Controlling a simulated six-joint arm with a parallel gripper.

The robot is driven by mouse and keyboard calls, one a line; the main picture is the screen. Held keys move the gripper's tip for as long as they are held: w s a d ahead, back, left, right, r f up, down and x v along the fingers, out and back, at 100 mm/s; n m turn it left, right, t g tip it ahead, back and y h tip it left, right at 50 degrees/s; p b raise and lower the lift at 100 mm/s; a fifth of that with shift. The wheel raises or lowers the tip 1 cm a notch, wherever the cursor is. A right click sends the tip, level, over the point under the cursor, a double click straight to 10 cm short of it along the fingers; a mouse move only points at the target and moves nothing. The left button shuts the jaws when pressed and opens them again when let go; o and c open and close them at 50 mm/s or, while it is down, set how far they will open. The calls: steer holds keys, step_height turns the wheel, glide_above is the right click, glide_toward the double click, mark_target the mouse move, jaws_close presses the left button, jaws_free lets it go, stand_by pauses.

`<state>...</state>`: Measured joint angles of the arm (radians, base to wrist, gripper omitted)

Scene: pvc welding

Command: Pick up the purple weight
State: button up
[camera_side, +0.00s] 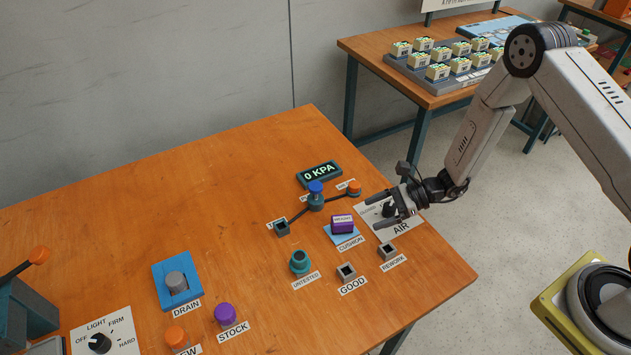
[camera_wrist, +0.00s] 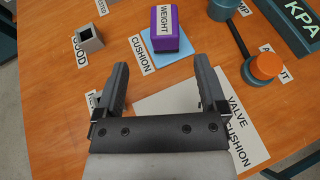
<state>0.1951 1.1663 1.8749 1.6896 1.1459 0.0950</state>
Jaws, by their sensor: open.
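The purple weight (camera_side: 342,224) is a small block with a white label. It sits on the light blue cushion pad (camera_side: 349,240) on the wooden table. In the wrist view the weight (camera_wrist: 164,29) stands on the blue pad (camera_wrist: 180,55), top centre, beyond my fingertips, and its label reads WEIGHT. My gripper (camera_side: 391,205) is open and empty, just right of the weight and apart from it in the side view. In the wrist view my gripper (camera_wrist: 159,72) has its two fingers spread toward the weight.
An AIR panel with a knob (camera_side: 389,210) lies under my gripper. A blue-topped valve (camera_side: 316,195), orange knob (camera_side: 354,187) and 0 KPA display (camera_side: 319,174) stand behind. Small GOOD (camera_side: 346,273) and REWORK (camera_side: 388,251) sockets are in front. The table's left middle is clear.

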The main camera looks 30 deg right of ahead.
mark_target(346, 223)
steer(key=shift+w+d+f+m+t, duration=0.1)
steer(key=shift+w+f+m+t, duration=0.15)
steer(key=shift+f+m+t, duration=0.05)
steer(key=shift+x, duration=1.35)
steer(key=shift+x, duration=2.55)
steer(key=shift+s, duration=0.15)
jaws_close()
